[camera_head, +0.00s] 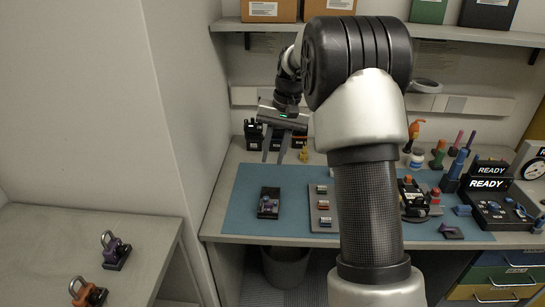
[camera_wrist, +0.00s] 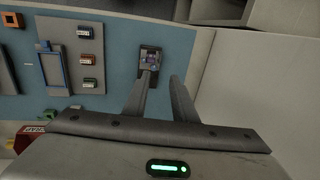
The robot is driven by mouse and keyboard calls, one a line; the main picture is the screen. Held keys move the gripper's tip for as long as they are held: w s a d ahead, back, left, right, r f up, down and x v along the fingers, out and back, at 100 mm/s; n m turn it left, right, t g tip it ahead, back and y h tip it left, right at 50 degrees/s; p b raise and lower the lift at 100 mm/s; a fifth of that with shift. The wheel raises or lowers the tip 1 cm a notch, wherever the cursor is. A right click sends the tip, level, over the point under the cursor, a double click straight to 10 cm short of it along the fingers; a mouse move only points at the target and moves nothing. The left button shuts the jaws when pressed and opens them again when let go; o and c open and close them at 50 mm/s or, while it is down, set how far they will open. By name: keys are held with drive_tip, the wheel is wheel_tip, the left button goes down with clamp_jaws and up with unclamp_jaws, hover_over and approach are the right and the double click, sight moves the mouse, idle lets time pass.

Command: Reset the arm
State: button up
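My gripper (camera_head: 276,149) hangs above the back left part of the blue mat, with its fingers pointing down and spread apart. In the wrist view my gripper (camera_wrist: 162,82) shows two separated fingers with nothing between them. My arm rises from the bottom of the head view, bends at the top and reaches back left.
A grey tray (camera_head: 312,190) with several small coloured blocks lies right of the radio. Black devices stand at the back. Black READY boxes (camera_head: 489,184) stand at the right. A shelf (camera_head: 270,26) with boxes spans above.

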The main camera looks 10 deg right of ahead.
drive_tip(key=s+a+r+n+t+h+p, duration=0.1)
drive_tip(key=s+a+r+t+p, duration=0.2)
drive_tip(key=s+r, duration=1.1)
drive_tip(key=s+r+n+t+p, duration=0.1)
drive_tip(key=s+r+p, duration=0.1)
drive_tip(key=s, duration=0.7)
drive_tip(key=s+r+n+t+h+p, duration=0.1)
drive_tip(key=s+r+p, duration=0.1)
drive_tip(key=s, duration=0.7)
drive_tip(key=shift+s+a+r+n+p, duration=0.2)
drive_tip(key=shift+a+n+p, duration=0.15)
drive_tip(key=shift+p, duration=0.45)
